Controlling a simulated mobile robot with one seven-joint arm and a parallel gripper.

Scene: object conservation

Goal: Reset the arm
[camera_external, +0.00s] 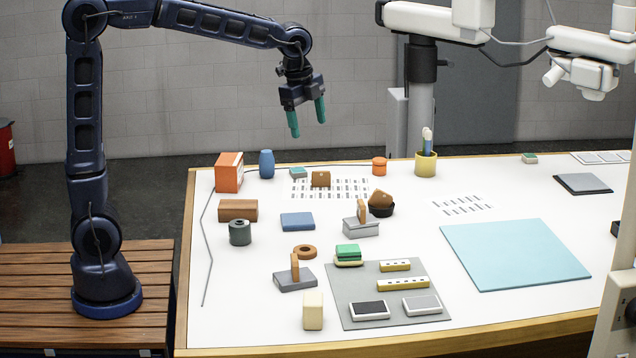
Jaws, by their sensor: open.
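My arm (84,150) is dark blue and stands on a slatted wooden platform at the left. It rises upright, then reaches right over the back of the table. My gripper (307,118) has two green fingertips and points down. It is open and empty, well above the white table (390,235) and apart from everything on it.
An orange box (229,172), a blue vase (266,164) and a yellow cup with brushes (425,163) stand at the table's back. Several small objects crowd the left half. A light-blue mat (515,253) lies bare at right. A white jointed apparatus (435,22) overhangs the back right.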

